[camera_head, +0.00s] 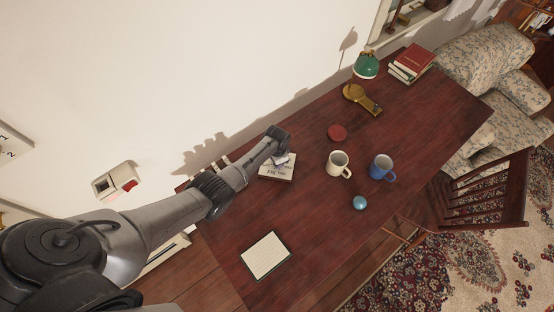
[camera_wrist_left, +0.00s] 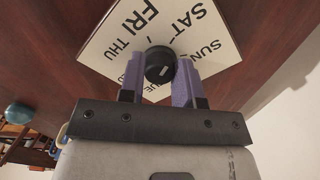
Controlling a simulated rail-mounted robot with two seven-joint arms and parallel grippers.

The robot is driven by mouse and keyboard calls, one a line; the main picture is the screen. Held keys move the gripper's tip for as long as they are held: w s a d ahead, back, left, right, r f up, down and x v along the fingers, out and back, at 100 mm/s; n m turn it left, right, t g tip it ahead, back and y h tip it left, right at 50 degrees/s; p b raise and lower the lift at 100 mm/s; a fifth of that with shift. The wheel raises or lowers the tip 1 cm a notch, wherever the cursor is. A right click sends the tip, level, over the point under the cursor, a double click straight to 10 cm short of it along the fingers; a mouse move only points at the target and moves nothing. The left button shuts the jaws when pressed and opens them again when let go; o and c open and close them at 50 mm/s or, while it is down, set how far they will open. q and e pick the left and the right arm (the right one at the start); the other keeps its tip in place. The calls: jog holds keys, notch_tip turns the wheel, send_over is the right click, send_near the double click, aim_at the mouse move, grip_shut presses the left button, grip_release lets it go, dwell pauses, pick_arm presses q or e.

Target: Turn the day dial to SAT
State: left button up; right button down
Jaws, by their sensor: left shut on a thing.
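The day dial (camera_head: 275,173) is a pale square plate lying on the dark red table. In the left wrist view the dial plate (camera_wrist_left: 119,25) shows THU, FRI, SAT and SUN, with other labels partly hidden by the fingers. Its round black knob (camera_wrist_left: 160,62) has a short white mark; I cannot tell for sure which day the mark points to. My left gripper (camera_wrist_left: 159,72) has its two purple fingers on either side of the knob, shut on it. In the head view my left gripper (camera_head: 284,157) is over the dial and partly covers it. My right gripper is in neither view.
A cream mug (camera_head: 337,163), blue mug (camera_head: 381,167), blue ball (camera_head: 360,203) and red disc (camera_head: 337,132) stand right of the dial. A lined notepad (camera_head: 266,256) lies in front. A brass object (camera_head: 361,97), green lamp (camera_head: 366,66) and books (camera_head: 412,61) are farther back.

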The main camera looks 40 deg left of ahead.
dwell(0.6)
pick_arm(q)
jog(key=o, duration=0.9)
jog(key=shift+o, duration=0.2)
jog(key=shift+r, duration=0.4)
notch_tip(320, 180, up, 13)
jog(key=p, duration=0.2)
jog(key=shift+p, duration=0.4)
